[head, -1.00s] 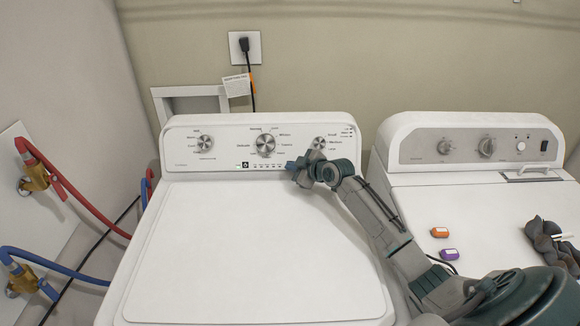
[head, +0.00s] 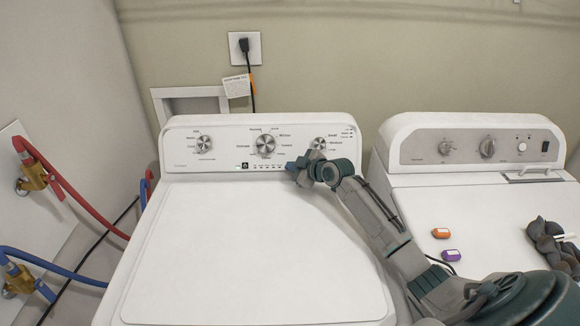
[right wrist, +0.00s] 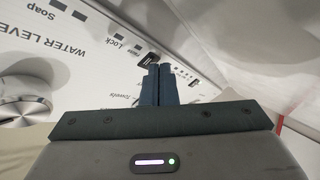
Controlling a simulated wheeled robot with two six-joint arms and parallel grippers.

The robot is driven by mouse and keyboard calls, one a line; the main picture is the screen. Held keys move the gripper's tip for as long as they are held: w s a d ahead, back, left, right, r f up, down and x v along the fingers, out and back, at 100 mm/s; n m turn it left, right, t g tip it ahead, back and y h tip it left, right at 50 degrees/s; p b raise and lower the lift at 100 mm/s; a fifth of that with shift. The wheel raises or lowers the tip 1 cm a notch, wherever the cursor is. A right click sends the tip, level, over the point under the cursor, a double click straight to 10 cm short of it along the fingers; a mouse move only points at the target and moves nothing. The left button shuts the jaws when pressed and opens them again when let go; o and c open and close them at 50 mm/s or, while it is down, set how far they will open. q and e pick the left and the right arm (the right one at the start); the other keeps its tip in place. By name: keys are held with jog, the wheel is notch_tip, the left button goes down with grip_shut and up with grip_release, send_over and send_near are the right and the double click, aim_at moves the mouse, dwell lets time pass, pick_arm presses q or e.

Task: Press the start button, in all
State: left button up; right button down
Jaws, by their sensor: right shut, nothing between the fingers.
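The white washer's control panel (head: 222,150) stands at the back of the left machine in the head view. A small black square button (head: 245,165) with a tiny green mark beside it sits low on the panel, under the middle knob. My right gripper (head: 290,166) is shut and empty at the panel's lower edge, to the right of that button. In the right wrist view its closed blue fingertips (right wrist: 153,68) lie close to a small black button-like patch (right wrist: 148,60); I cannot tell whether they touch it. My left gripper is not in view.
Three knobs line the panel; the right knob (head: 318,144) is close to my gripper. The washer lid (head: 240,250) is clear.

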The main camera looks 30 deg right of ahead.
jog(key=shift+d+f, duration=0.1)
dwell(0.5)
jog(key=shift+s+a+r+p, duration=0.2)
jog(key=shift+r+p, duration=0.1)
jog(key=shift+s+a+r, duration=0.1)
jog(key=shift+s+a, duration=0.1)
jog(key=shift+s, duration=0.15)
jog(key=shift+s+a+r+p, duration=0.15)
jog(key=shift+s+r+p, duration=0.1)
jog(key=shift+p, duration=0.45)
jog(key=shift+s+a+r+p, duration=0.35)
jog(key=shift+s+p, duration=0.15)
jog(key=shift+p, duration=0.15)
jog(key=shift+s+a+r+p, duration=0.3)
jog(key=shift+s+p, duration=0.2)
jog(key=shift+p, duration=0.1)
jog(key=shift+s+a+r+p, duration=0.2)
jog(key=shift+s+a+p, duration=0.2)
jog(key=shift+s+p, duration=0.2)
